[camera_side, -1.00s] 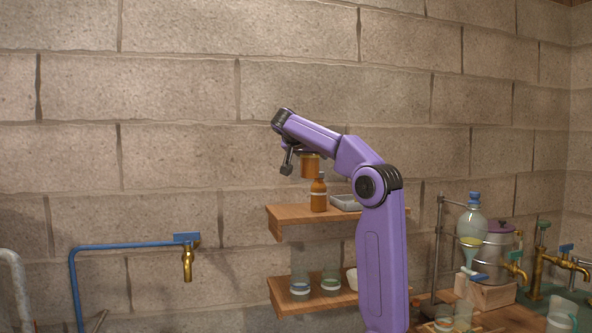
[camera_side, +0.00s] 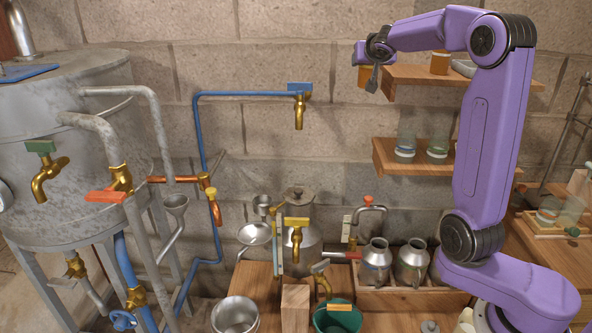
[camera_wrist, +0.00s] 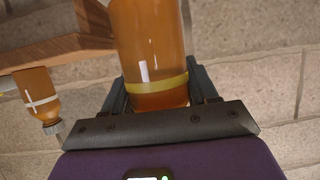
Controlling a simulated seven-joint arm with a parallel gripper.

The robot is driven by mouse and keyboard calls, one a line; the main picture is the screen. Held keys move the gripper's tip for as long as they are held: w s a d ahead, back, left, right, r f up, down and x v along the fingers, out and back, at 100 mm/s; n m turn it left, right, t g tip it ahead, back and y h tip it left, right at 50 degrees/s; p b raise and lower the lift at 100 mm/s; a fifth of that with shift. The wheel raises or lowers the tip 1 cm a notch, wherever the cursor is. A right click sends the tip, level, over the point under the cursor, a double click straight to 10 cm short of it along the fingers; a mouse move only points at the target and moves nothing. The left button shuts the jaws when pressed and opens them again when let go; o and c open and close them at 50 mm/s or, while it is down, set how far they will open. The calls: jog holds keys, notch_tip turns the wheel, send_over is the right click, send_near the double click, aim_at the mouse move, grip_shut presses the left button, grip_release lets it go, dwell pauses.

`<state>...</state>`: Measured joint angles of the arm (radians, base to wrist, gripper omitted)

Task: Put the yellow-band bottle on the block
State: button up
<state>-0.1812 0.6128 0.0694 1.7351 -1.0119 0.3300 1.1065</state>
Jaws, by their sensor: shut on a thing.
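My gripper (camera_wrist: 160,95) is shut on the yellow-band bottle (camera_wrist: 150,40), an amber bottle with a yellow band that fills the space between the fingers in the wrist view. In the side view my gripper (camera_side: 370,72) is high up, just left of the top shelf's end. The held bottle (camera_side: 363,76) shows there only as a small amber patch, mostly hidden by the gripper. A wooden block (camera_side: 295,305) stands on the low table at the bottom middle, well below and left of my gripper.
An amber bottle with a white band (camera_wrist: 38,97) is on the top shelf (camera_side: 405,76). A brass tap (camera_side: 297,232) is above the block. A metal bowl (camera_side: 236,315) and a green bucket (camera_side: 337,318) flank the block. Milk cans (camera_side: 376,262) stand to the right.

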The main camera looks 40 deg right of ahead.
jog(key=w+a+f+n+t+y, duration=0.25)
jog(key=a+f+n+y, duration=0.6)
jog(key=a+f, duration=1.4)
jog(key=w+a+f+m+h, duration=0.1)
jog(key=a+f, duration=0.3)
jog(key=f, duration=0.4)
jog(key=w+a+f+m, duration=0.1)
jog(key=a+f, duration=0.4)
jog(key=f, duration=0.2)
jog(key=s+a+f+h, duration=0.1)
jog(key=s+f, duration=0.2)
jog(key=f, duration=0.5)
jog(key=s+a+f+h, duration=0.1)
jog(key=s+f, duration=0.3)
jog(key=f, duration=0.3)
jog(key=s+d+f+m, duration=0.1)
jog(key=s+d+f, duration=0.3)
jog(key=s+f, duration=0.7)
send_over(293, 291)
jog(key=shift+s+f+t, duration=0.1)
jog(key=shift+f+t, duration=0.15)
jog(key=shift+f, duration=1.2)
